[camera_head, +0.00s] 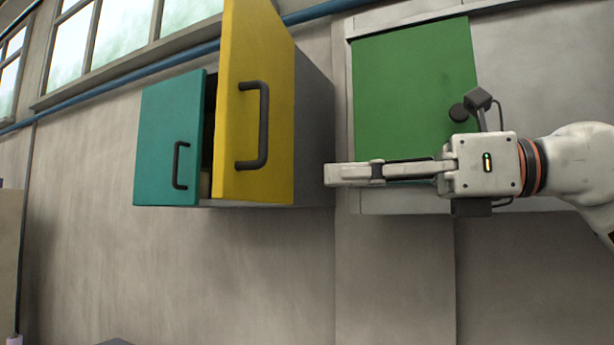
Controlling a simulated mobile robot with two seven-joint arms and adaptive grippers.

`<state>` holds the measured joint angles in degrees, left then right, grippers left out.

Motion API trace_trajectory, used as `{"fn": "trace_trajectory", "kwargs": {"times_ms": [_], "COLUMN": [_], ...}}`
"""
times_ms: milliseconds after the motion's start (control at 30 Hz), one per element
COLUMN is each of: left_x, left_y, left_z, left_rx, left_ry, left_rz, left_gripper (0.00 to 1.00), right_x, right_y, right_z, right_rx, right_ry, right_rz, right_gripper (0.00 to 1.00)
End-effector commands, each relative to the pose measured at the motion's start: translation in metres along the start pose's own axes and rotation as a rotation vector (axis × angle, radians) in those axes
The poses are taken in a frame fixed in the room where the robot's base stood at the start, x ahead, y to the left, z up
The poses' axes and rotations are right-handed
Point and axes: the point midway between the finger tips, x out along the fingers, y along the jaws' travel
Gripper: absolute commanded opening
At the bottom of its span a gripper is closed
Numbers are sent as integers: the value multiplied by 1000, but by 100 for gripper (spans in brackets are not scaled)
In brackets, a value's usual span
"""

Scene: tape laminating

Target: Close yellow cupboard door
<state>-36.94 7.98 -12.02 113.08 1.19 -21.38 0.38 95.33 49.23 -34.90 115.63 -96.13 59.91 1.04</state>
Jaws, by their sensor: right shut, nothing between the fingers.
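The yellow cupboard door (279,100) stands open, swung out from the grey wall cupboard (314,140), with a dark bar handle (262,125) on its face. A dark gap with part of the inside shows between it and the teal door. My right gripper (328,174) comes in from the right, its fingers pointing left and shut with nothing between them. My left gripper is not in view.
The teal door (160,140) with its dark handle (178,165) is on the cupboard's left. A green panel (405,90) with a dark round knob is behind my right gripper. A blue pipe (130,78) runs along the wall under the windows. The wall below is clear.

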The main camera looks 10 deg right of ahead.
Motion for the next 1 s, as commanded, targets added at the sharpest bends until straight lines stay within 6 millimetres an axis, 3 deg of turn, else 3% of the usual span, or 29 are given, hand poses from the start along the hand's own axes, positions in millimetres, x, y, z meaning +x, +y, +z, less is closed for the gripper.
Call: {"fn": "trace_trajectory", "kwargs": {"times_ms": [400,600,800,1000], "left_x": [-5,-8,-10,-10], "left_y": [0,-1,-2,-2], "left_z": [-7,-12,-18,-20], "left_rx": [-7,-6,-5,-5], "left_ry": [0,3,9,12], "left_rz": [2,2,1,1], "left_gripper": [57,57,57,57], "right_x": [80,111,126,128], "right_y": [3,2,1,1], "right_z": [2,2,1,0], "right_rx": [0,1,3,3], "right_ry": [0,-1,-1,-1], "right_rz": [6,5,4,3], "right_gripper": [0,0,0,0]}}
